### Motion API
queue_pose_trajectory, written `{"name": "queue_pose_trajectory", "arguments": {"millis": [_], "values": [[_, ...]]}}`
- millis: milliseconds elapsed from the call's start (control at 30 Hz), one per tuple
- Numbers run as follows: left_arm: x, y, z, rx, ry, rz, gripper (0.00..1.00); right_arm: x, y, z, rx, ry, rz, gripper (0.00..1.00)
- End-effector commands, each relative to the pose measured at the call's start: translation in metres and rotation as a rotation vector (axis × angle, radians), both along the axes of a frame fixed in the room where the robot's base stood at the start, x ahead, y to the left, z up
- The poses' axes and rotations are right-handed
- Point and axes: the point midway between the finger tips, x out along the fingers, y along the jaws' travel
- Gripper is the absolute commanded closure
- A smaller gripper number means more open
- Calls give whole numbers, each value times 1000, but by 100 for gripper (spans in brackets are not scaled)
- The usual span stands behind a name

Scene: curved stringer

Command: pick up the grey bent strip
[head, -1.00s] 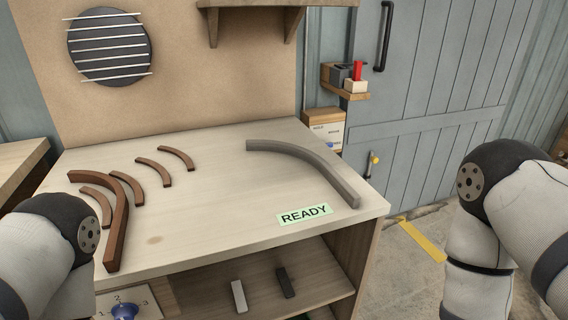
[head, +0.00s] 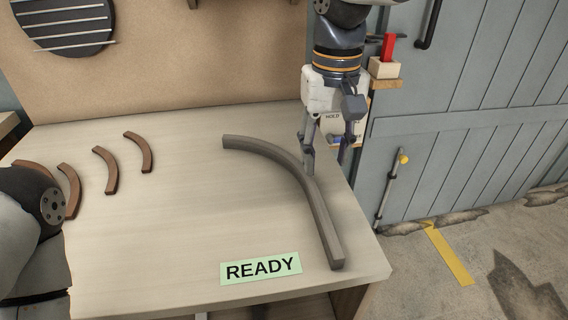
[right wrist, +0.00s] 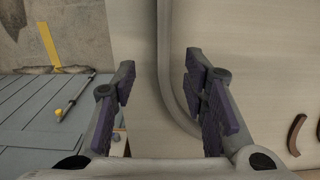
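The grey bent strip (head: 318,207) lies on the right part of the pale workbench top (head: 180,235), curving from the back middle toward the front right. My right gripper (head: 325,166) points down at the back right edge of the bench, by the middle of the strip. One finger overlaps the strip in the head view. In the right wrist view the fingers (right wrist: 158,75) are apart and empty, and the strip (right wrist: 164,45) shows beyond them, between the tips and closer to the right finger. Height above the strip is hard to tell. My left gripper is out of view.
Several brown curved pieces (head: 105,170) lie on the left of the bench. A green READY label (head: 261,268) is at the front. A grey door (head: 480,100) and a small shelf (head: 386,83) with a red item stand behind my right gripper.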

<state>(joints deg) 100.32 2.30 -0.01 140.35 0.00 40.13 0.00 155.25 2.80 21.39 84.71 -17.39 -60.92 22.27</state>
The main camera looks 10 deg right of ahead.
Motion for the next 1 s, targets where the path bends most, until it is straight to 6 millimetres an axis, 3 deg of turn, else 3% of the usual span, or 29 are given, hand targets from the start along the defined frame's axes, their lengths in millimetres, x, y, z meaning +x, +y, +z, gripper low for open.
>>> {"name": "queue_pose_trajectory", "arguments": {"millis": [100, 500, 600, 800, 833, 1000], "values": [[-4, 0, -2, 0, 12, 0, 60, -1, 0, -32, 0, 10, 0, 60], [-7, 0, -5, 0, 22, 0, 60, -3, 5, -99, 0, 8, 1, 60], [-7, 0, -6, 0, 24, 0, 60, -3, 5, -110, 1, 5, 0, 60], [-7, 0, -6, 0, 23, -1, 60, -2, 5, -111, 1, 1, 0, 60], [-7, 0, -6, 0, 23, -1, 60, -2, 5, -111, 1, 1, 0, 62], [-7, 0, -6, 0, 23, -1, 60, -2, 5, -111, 0, 2, 1, 100]]}}
